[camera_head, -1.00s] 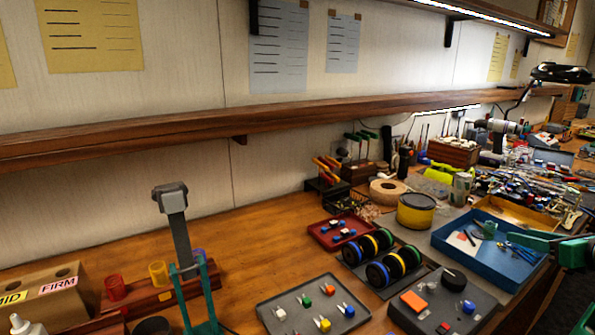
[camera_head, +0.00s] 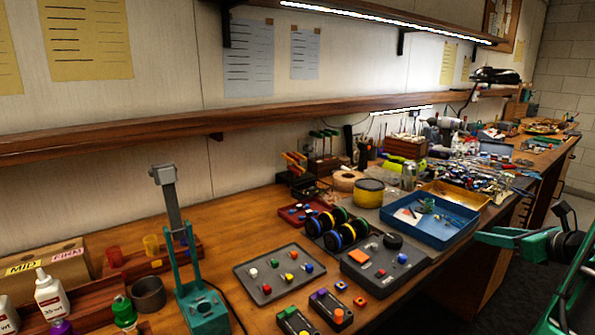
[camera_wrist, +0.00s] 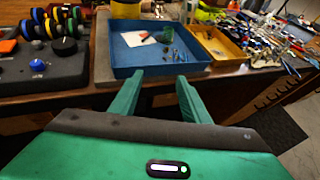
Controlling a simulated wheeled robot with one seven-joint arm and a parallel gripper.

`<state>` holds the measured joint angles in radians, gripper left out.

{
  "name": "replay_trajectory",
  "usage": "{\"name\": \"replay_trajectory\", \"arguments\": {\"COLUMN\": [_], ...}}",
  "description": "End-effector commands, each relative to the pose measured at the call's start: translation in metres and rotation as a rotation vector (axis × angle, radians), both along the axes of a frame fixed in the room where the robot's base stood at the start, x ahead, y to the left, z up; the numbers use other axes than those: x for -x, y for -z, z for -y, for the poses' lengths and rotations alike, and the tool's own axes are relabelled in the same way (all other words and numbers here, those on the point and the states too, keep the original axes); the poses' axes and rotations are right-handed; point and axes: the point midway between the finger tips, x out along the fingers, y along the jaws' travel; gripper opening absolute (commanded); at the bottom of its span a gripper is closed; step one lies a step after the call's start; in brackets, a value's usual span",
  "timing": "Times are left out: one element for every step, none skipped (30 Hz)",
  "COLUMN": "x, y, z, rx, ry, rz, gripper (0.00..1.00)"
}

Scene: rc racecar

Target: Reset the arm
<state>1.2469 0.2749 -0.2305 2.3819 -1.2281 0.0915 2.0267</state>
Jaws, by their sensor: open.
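My gripper (camera_wrist: 160,84) shows in the wrist view with its two green fingers apart and nothing between them. It points toward the front of a blue tray (camera_wrist: 128,58) on the workbench, which lies beyond the fingertips. In the head view my green and black arm is at the right edge, with its green end (camera_head: 492,238) reaching left, off the bench's front edge. The finger gap cannot be made out there.
The wooden workbench (camera_head: 245,228) runs along the wall. It holds a grey tray (camera_head: 247,270) of small coloured parts, a dark box with knobs (camera_head: 372,282), striped wheels, a yellow tin (camera_head: 369,198) and a blue tray (camera_head: 449,238). Open floor (camera_head: 455,300) lies right of the bench.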

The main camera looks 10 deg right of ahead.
Motion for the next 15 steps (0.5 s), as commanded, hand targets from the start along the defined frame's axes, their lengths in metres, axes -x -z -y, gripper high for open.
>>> {"name": "replay_trajectory", "arguments": {"x": [-0.005,-0.006,-0.008,-0.008,-0.008,-0.008,-0.007,-0.007,-0.006,-0.006,-0.006,-0.005,-0.004,-0.003,-0.001], "y": [0.001,0.003,0.007,0.009,0.011,0.012,0.014,0.015,0.017,0.019,0.021,0.023,0.025,0.027,0.03], "z": [-0.01,-0.013,-0.017,-0.021,-0.025,-0.031,-0.035,-0.04,-0.046,-0.051,-0.057,-0.064,-0.07,-0.076,-0.085], "rx": [0.039,0.062,0.092,0.116,0.139,0.172,0.196,0.224,0.256,0.284,0.311,0.349,0.38,0.412,0.458], "ry": [-0.038,-0.057,-0.081,-0.102,-0.122,-0.151,-0.173,-0.198,-0.229,-0.257,-0.285,-0.325,-0.357,-0.39,-0.441], "rz": [-0.021,-0.036,-0.056,-0.07,-0.085,-0.102,-0.116,-0.128,-0.148,-0.162,-0.176,-0.197,-0.211,-0.227,-0.25], "gripper": [0.42,0.42,0.42,0.42,0.42,0.42,0.42,0.42,0.42,0.42,0.42,0.42,0.42,0.42,0.42]}}
